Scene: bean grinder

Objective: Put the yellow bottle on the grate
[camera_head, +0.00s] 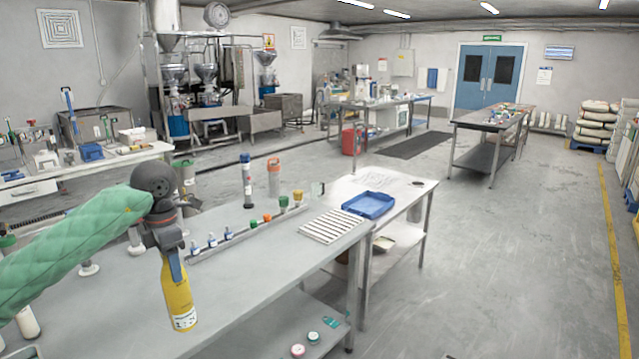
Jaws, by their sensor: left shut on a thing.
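The yellow bottle (179,301) hangs upright below my left gripper (174,266), which is shut on its top. The bottle is at the front of the grey table, and I cannot tell whether its base touches the tabletop. The white slatted grate (331,226) lies at the table's right end, to the right of and farther back than the bottle. The grate looks empty. My right gripper is not in view.
A rack (240,233) with several small bottles and coloured caps runs along the table's back, left of the grate. A blue tray (369,205) lies beyond the grate. The tabletop between bottle and grate is clear.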

